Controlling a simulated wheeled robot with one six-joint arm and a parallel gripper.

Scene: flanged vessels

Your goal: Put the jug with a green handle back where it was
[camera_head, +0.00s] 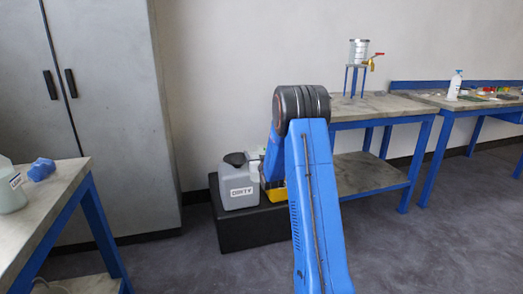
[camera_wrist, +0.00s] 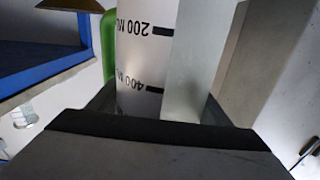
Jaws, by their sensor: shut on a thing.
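The jug (camera_wrist: 135,50) fills the middle of the wrist view, a whitish wall with black 200 and 400 ML marks. Its green handle (camera_wrist: 109,45) shows at its left side. My gripper (camera_wrist: 160,105) is shut on the jug. The jug's rim and base are out of the wrist view. In the head view my blue arm hides the gripper, and I cannot make out the jug there.
A grey can marked DIRTY (camera_head: 239,190) stands on a black box (camera_head: 245,231), beside something yellow (camera_head: 276,193). A metal vessel with a tap (camera_head: 358,52) stands on a blue stand on the right bench (camera_head: 385,107). A left table (camera_head: 50,205) holds a blue cloth (camera_head: 41,169).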

